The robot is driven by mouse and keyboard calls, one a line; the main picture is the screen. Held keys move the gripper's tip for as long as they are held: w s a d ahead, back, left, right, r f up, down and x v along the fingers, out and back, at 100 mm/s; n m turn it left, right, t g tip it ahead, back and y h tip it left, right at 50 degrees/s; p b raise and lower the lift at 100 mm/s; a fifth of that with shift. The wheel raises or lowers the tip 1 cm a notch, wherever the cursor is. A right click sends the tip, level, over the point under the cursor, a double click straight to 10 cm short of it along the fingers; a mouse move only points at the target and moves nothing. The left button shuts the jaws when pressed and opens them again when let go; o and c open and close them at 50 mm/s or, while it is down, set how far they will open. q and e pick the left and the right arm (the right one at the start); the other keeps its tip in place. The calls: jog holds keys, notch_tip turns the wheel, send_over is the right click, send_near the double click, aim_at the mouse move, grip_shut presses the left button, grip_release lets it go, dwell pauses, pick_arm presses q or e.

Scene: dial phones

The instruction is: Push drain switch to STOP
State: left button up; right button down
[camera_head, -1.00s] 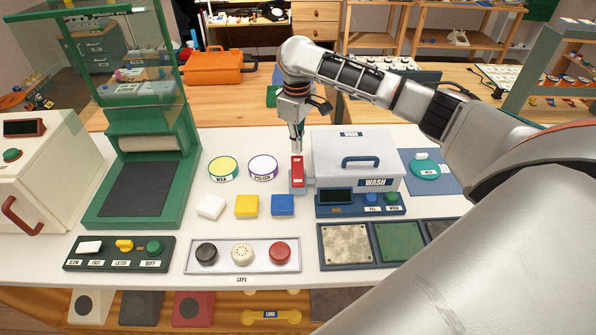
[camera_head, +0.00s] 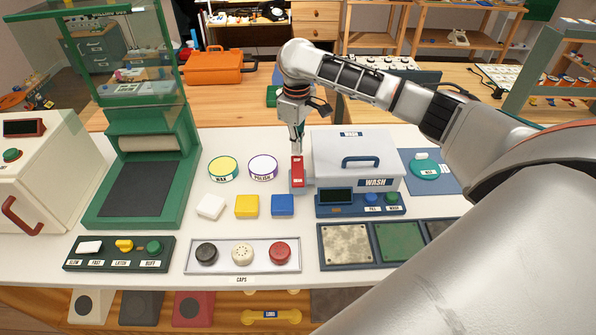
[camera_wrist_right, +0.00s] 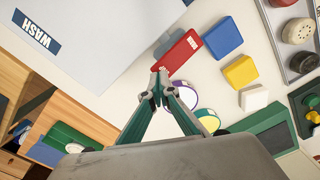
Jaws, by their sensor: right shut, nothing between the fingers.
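The drain switch is a red rocker (camera_head: 297,172) on a small grey mount at the left side of the white wash box (camera_head: 352,155). In the right wrist view the red switch (camera_wrist_right: 182,54) lies just beyond my fingertips. My right gripper (camera_head: 296,150) points down at the far end of the switch, shut and empty. Its closed fingertips also show in the right wrist view (camera_wrist_right: 158,88), at or very near the end of the switch. Whether they touch it I cannot tell. Lettering on the switch is too small to read surely. My left gripper is not in view.
Left of the switch are the polish tin (camera_head: 263,167), the wax tin (camera_head: 223,168) and white, yellow and blue (camera_head: 282,205) blocks. A caps tray (camera_head: 224,266) lies in front. The wash panel (camera_head: 345,210) sits right of the switch. An orange case (camera_head: 216,67) stands behind.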

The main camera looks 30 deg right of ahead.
aim_at(297, 157)
jog(key=shift+f, duration=1.5)
dwell(0.3)
jog(key=shift+r, duration=2.05)
